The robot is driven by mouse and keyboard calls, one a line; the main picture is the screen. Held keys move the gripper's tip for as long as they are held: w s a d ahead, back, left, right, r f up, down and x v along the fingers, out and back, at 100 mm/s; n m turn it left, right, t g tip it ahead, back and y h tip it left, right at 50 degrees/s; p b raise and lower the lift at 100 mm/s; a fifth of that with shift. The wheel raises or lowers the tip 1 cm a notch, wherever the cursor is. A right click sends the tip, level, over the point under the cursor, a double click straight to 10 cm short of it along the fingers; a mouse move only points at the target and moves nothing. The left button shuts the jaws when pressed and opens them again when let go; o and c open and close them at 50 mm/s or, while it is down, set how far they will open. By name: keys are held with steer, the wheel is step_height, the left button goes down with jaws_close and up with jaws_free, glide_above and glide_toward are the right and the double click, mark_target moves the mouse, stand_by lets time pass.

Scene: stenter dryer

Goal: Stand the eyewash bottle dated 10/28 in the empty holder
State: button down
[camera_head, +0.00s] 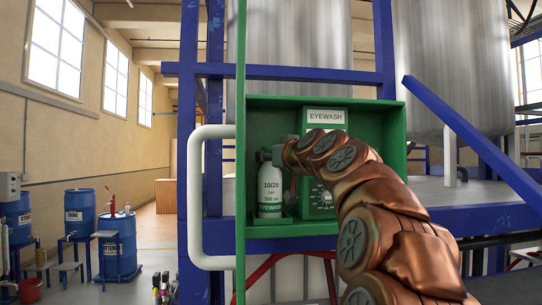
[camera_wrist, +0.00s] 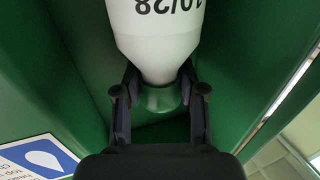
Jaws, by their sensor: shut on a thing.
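The eyewash bottle (camera_head: 270,188) is white with "10/28" in dark print and a green band low on it. It is upright in the left part of the green wall cabinet. My gripper (camera_wrist: 158,97) is shut on its green neck or cap end, and the arm reaches in from the right. The bottle's body also shows in the wrist view (camera_wrist: 155,30). A green holder (camera_head: 270,222) is directly below the bottle, whose base is at or just inside its rim; I cannot tell whether it rests on the bottom.
The cabinet's side walls (camera_head: 399,130) enclose the space. A white pipe (camera_head: 195,200) and blue frame posts stand left. Blue drums (camera_head: 118,245) are farther away.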

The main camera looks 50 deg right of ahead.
steer(key=shift+f, duration=0.15)
steer(key=c, duration=0.7)
jaws_free()
steer(key=shift+r, duration=0.3)
steer(key=b+v, duration=0.4)
steer(key=v, duration=0.8)
steer(key=shift+f, duration=0.1)
steer(key=shift+w, duration=0.1)
